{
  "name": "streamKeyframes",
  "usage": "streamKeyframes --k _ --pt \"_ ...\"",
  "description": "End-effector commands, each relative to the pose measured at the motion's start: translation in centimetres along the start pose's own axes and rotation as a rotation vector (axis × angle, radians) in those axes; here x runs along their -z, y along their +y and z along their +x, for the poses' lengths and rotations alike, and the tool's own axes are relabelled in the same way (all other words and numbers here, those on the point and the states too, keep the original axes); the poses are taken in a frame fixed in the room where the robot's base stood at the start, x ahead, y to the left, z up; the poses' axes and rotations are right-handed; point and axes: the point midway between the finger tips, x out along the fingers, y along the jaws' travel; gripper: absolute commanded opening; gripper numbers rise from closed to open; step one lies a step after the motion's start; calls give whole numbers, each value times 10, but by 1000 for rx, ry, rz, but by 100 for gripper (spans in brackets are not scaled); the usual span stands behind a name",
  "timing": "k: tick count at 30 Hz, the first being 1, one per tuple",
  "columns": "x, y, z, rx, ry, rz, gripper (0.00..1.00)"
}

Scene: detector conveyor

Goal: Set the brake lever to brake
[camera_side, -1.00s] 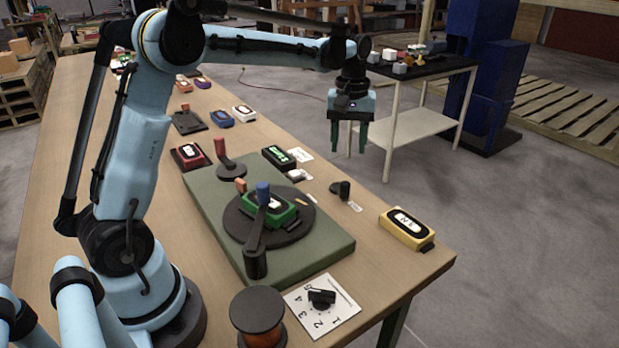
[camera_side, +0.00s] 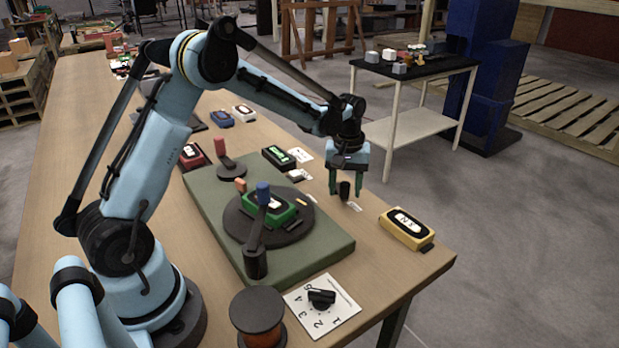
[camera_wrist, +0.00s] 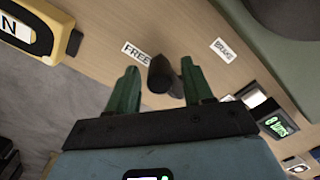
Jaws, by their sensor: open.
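The brake lever (camera_side: 345,190) is a short black lever near the right edge of the wooden table. In the wrist view its dark knob (camera_wrist: 160,75) shows close to a white "FREE" label (camera_wrist: 135,53). A white "BRAKE" label (camera_wrist: 223,50) lies farther right, apart from the lever. My gripper (camera_side: 346,194) points down over the lever with its green fingers open. In the wrist view the fingers (camera_wrist: 159,68) stand to either side of the knob. I cannot tell whether either finger touches it.
A yellow box (camera_side: 407,229) sits right of the lever. A black box with a green display (camera_side: 279,157) is behind it to the left. The green platform (camera_side: 315,250) carries a dark turntable (camera_side: 233,222) and a blue-tipped lever (camera_side: 263,193). A numbered dial plate (camera_side: 321,306) lies in front.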

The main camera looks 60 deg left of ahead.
Motion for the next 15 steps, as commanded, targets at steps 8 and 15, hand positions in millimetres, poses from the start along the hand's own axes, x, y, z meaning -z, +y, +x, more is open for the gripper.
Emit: streamKeyframes --k 8,15 --pt "0 0 0 0 0 0 36" --pt "0 0 0 0 0 0 0"
